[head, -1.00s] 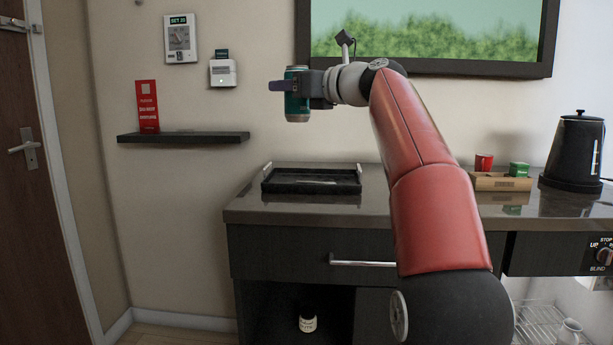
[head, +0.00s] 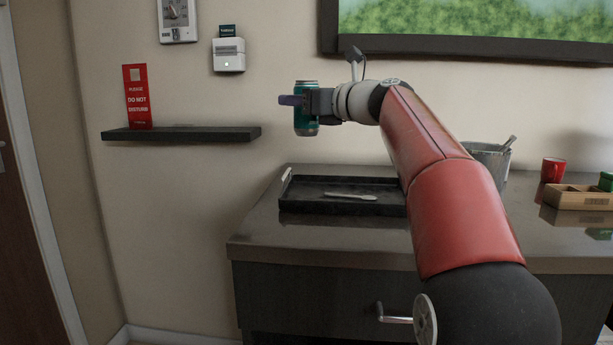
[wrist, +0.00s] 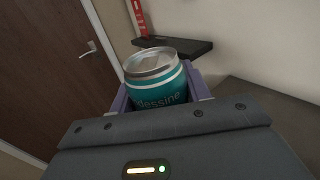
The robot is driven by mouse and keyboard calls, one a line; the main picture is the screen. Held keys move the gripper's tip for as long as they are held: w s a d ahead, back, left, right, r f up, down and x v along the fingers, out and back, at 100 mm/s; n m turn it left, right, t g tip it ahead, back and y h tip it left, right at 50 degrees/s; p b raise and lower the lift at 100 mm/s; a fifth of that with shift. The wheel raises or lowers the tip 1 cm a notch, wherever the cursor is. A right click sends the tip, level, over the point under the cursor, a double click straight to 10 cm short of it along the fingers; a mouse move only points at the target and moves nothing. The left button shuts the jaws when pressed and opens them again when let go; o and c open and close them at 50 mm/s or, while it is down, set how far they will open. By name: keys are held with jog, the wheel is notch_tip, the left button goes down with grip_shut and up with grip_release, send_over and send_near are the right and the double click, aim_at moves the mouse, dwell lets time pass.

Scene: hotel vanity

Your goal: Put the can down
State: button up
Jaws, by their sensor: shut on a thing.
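A teal can with silver ends (head: 306,118) is held upright in the air by my gripper (head: 300,101). In the head view it is above and in front of the counter's left part, to the right of the wall shelf's end. In the wrist view the can (wrist: 156,80) sits between the two purple fingers (wrist: 157,92), which are shut on its sides. Its top and part of its lettering show; its lower part is hidden by the gripper body. Nothing shows under the can.
A black tray (head: 300,207) with a pale utensil (head: 350,196) lies on the counter (head: 262,238). A dark wall shelf (head: 190,134) carries a red sign (head: 137,96). A metal bucket (head: 489,160), red mug (head: 553,169) and wooden caddy (head: 568,200) stand at right.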

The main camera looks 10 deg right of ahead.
notch_tip(320, 180, down, 14)
jog(key=b, duration=0.5)
jog(key=shift+f, duration=0.1)
jog(key=shift+f, duration=0.1)
jog(key=o, duration=1.1)
jog(key=shift+s+d, duration=0.1)
jog(key=shift+d, duration=0.05)
jog(key=v, duration=1.1)
jog(key=shift+s+d+b, duration=0.15)
jog(key=shift+s+b, duration=0.15)
jog(key=shift+b, duration=0.1)
